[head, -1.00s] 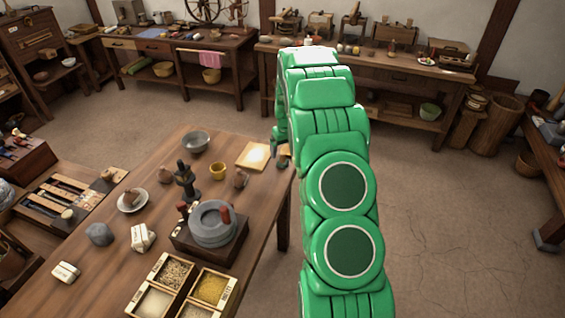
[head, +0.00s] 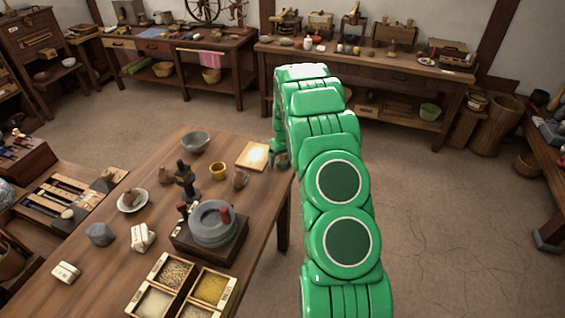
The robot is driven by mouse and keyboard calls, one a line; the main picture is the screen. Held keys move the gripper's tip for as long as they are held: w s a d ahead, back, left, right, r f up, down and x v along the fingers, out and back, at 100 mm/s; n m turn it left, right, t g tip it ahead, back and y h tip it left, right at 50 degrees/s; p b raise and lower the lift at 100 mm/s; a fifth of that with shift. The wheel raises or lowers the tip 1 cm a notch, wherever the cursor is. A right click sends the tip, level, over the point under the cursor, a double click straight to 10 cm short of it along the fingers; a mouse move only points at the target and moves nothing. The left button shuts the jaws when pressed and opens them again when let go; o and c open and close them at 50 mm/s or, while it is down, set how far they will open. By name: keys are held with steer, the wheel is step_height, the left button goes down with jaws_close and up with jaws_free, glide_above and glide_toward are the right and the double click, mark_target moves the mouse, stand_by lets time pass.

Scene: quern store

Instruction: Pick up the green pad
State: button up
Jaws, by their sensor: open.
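I cannot make out the green pad for certain. My gripper (head: 280,158) is at the right edge of the wooden table (head: 150,190), just right of a flat tan board (head: 252,156). It is open, and my green arm hides much of it. A small dark greenish shape shows at its tip; I cannot tell whether this is a finger or the pad. Nothing can be seen held in it.
A workbench (head: 375,62) lines the back wall.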

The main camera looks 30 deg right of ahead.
steer(key=c, duration=0.9)
steer(key=shift+c, duration=0.2)
steer(key=shift+r, duration=0.55)
step_height(320, 180, up, 2)
steer(key=shift+r, duration=0.2)
steer(key=s+a+r, duration=0.4)
steer(key=s+r, duration=0.5)
steer(key=s, duration=0.4)
steer(key=shift+s+a+r, duration=0.15)
steer(key=shift+s+r, duration=0.05)
steer(key=shift+r, duration=0.05)
